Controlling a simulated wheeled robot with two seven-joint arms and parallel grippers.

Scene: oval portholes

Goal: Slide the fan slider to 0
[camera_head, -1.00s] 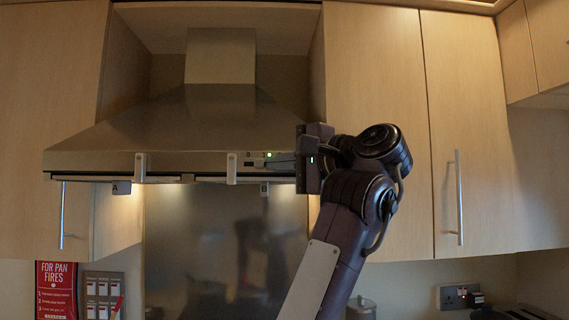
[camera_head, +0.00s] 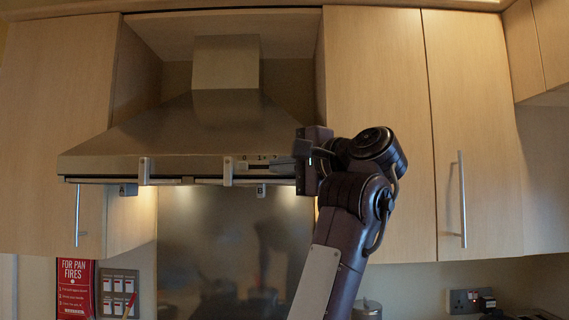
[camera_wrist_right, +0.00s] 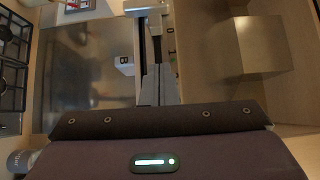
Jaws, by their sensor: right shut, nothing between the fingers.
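The fan slider's dark slot (camera_head: 250,166) is on the front edge of the steel range hood (camera_head: 225,118), under small marks including a 0 at its left end. My right gripper (camera_head: 277,165) is shut, with its fingers pointing left along the hood front, just right of the slot. In the wrist view its closed fingers (camera_wrist_right: 157,85) lie at the end of the dark slot (camera_wrist_right: 157,47), with nothing seen between them. My left gripper is out of view.
Two pale brackets (camera_head: 228,172) stick out from the hood's front edge; one stands just left of the slot. Tags A (camera_head: 128,190) and B (camera_head: 261,191) hang below. Wooden cupboards (camera_head: 375,130) flank the hood. The space below it is open.

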